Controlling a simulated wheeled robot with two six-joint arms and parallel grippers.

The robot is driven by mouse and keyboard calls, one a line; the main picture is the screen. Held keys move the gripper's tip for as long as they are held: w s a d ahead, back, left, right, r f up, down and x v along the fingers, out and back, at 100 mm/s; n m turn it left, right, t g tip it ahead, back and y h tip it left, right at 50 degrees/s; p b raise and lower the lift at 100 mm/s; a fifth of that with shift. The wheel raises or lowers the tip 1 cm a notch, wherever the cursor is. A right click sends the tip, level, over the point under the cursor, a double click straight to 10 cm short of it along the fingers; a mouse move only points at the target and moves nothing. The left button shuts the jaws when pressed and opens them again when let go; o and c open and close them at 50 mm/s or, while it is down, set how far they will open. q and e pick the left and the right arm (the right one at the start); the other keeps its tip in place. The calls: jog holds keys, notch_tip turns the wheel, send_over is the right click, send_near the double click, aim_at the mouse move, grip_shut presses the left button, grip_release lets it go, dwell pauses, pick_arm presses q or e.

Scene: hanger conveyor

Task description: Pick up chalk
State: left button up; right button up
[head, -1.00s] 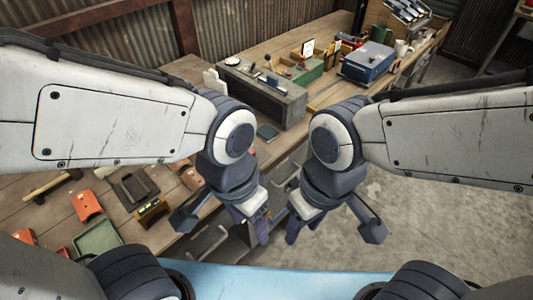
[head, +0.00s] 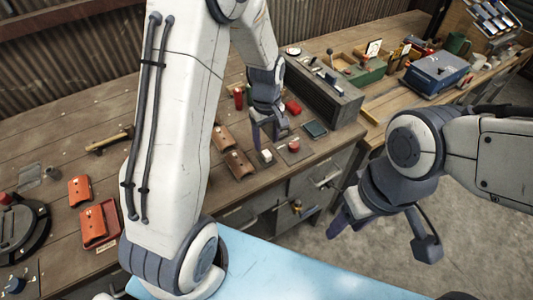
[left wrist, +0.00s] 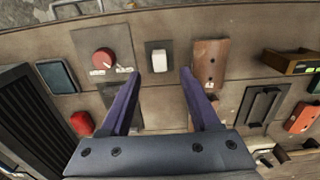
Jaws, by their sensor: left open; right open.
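A small white block (head: 266,156), seemingly the chalk, sits in a dark holder near the workbench's front edge. It also shows in the left wrist view (left wrist: 159,60), just beyond and between my fingertips. My left gripper (head: 267,138) is open and empty above the bench, pointing down close behind the block. In the left wrist view its two purple fingers (left wrist: 159,74) are apart, in line with the block's two sides. The fingers do not touch the block. My right gripper (head: 350,222) is open and empty, out over the floor in front of the drawers.
A plate with a red knob (head: 294,146) lies right of the block, and a reddish-brown piece (head: 240,164) lies left of it. A dark blue square (head: 314,129), a red item (head: 292,107) and a grey slatted box (head: 325,92) stand nearby. The bench's front edge is close.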

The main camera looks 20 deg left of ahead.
aim_at(267, 153)
pick_arm(q)
notch_tip(267, 153, down, 5)
jog(key=shift+f+p, duration=0.2)
jog(key=shift+p, duration=0.65)
jog(key=shift+f, duration=0.5)
grip_shut()
